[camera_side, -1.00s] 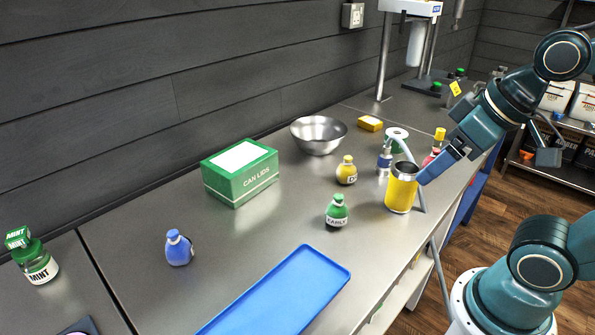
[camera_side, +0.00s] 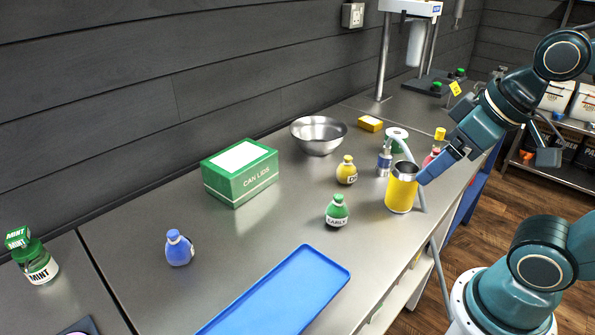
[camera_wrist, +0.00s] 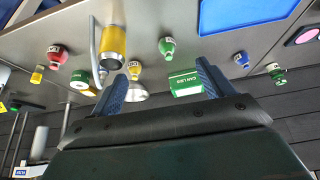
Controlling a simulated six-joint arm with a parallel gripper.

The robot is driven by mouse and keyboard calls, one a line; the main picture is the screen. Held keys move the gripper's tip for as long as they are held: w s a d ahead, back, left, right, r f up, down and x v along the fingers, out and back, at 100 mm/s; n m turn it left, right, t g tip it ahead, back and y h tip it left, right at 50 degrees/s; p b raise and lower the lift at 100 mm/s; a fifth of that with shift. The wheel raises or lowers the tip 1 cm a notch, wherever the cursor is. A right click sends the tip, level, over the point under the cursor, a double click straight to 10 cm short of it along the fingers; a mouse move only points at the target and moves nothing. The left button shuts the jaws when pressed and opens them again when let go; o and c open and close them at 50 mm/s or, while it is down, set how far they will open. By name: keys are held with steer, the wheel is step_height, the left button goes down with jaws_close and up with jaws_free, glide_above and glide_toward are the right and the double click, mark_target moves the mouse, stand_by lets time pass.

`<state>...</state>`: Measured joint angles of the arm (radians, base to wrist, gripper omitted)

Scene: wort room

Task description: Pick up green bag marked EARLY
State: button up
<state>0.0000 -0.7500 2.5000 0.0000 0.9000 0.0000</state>
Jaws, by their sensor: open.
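The green bag marked EARLY (camera_side: 337,211) stands upright on the steel counter, left of the yellow can and behind the blue tray's right end. It also shows in the wrist view (camera_wrist: 166,47), ahead of the fingers and apart from them. My gripper (camera_side: 422,181) is at the right, its visible finger in front of or beside the yellow can; I cannot tell whether they touch. In the wrist view its two blue fingers (camera_wrist: 160,88) are spread wide with nothing held between them.
A yellow can (camera_side: 401,188) with a steel rim stands right of the green bag. A yellow bag (camera_side: 346,170) is behind it, a blue bag (camera_side: 179,248) to the left. A blue tray (camera_side: 280,295) lies in front. A CAN LIDS box (camera_side: 240,172) and steel bowl (camera_side: 318,135) stand behind.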

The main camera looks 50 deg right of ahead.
steer(key=shift+c, duration=1.3)
steer(key=shift+w, duration=0.1)
steer(key=w+d+f+m+g+y, duration=0.2)
steer(key=w+f+m, duration=0.2)
steer(key=w+m, duration=0.4)
steer(key=w+d+f+m+g+y, duration=0.2)
steer(key=w+f+m, duration=0.2)
steer(key=w+m, duration=0.4)
steer(key=shift+m, duration=2.8)
